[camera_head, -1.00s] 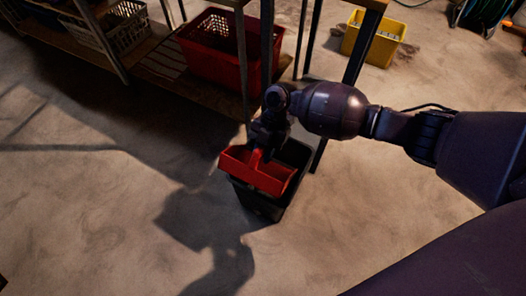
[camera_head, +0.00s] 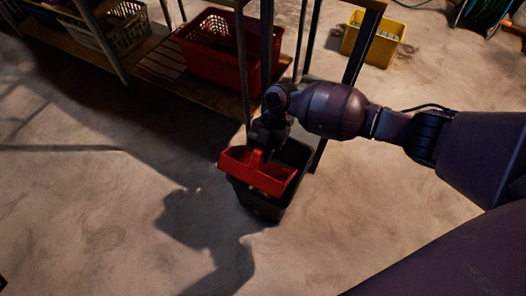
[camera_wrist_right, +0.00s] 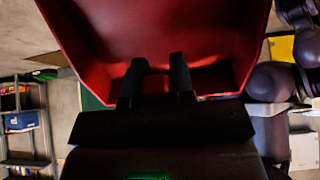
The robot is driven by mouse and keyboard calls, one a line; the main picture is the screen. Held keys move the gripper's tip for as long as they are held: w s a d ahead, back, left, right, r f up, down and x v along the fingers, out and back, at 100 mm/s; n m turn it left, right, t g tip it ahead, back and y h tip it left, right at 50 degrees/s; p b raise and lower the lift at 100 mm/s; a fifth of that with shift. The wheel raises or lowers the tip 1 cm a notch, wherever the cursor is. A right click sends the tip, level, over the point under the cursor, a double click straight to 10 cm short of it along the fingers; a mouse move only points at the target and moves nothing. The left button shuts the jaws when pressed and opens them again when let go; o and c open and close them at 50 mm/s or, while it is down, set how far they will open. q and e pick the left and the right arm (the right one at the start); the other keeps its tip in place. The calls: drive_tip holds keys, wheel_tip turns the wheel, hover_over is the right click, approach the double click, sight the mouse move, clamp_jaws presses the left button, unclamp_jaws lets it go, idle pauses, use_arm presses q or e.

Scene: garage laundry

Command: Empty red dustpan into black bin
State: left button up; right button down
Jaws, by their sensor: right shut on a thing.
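The red dustpan (camera_head: 258,170) is over the mouth of the black bin (camera_head: 262,204) in the head view. My right gripper (camera_head: 266,148) is shut on the dustpan at its back side, above the bin. In the right wrist view the dustpan (camera_wrist_right: 165,40) fills the upper middle, and the right gripper's two dark fingers (camera_wrist_right: 157,80) reach to its near edge. The dustpan's inside looks empty in the wrist view, though part of it is cut off. The bin stands upright on the floor, and its inside is mostly hidden by the dustpan and gripper. My left gripper is out of view.
A shelf rack (camera_head: 158,66) stands behind the bin, with a red basket (camera_head: 212,50) and a pale basket (camera_head: 118,30) on its lower board. A yellow bin (camera_head: 373,42) is at the back right. The floor left and front of the black bin is clear.

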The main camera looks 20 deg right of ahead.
sight(263, 147)
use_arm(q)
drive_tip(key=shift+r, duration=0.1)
use_arm(e)
drive_tip(key=shift+w+r+p, duration=0.1)
drive_tip(key=shift+r+p, duration=0.25)
drive_tip(key=shift+p, duration=0.1)
drive_tip(key=shift+w+r+t+h+p, duration=0.2)
drive_tip(key=shift+r+t+h+p, duration=0.3)
drive_tip(key=shift+r+h+p, duration=0.1)
wheel_tip(263, 147, up, 2)
drive_tip(key=t+h+p, duration=0.2)
drive_tip(key=p, duration=0.1)
drive_tip(key=shift+r+h+p, duration=0.15)
drive_tip(key=shift+h+p, duration=0.15)
drive_tip(key=shift+h, duration=0.1)
drive_tip(key=shift+s+r+t+h+p, duration=0.1)
drive_tip(key=shift+r+t+h+p, duration=0.15)
drive_tip(key=shift+t+h+p, duration=0.35)
drive_tip(key=shift+s+f, duration=0.2)
drive_tip(key=shift+f, duration=0.2)
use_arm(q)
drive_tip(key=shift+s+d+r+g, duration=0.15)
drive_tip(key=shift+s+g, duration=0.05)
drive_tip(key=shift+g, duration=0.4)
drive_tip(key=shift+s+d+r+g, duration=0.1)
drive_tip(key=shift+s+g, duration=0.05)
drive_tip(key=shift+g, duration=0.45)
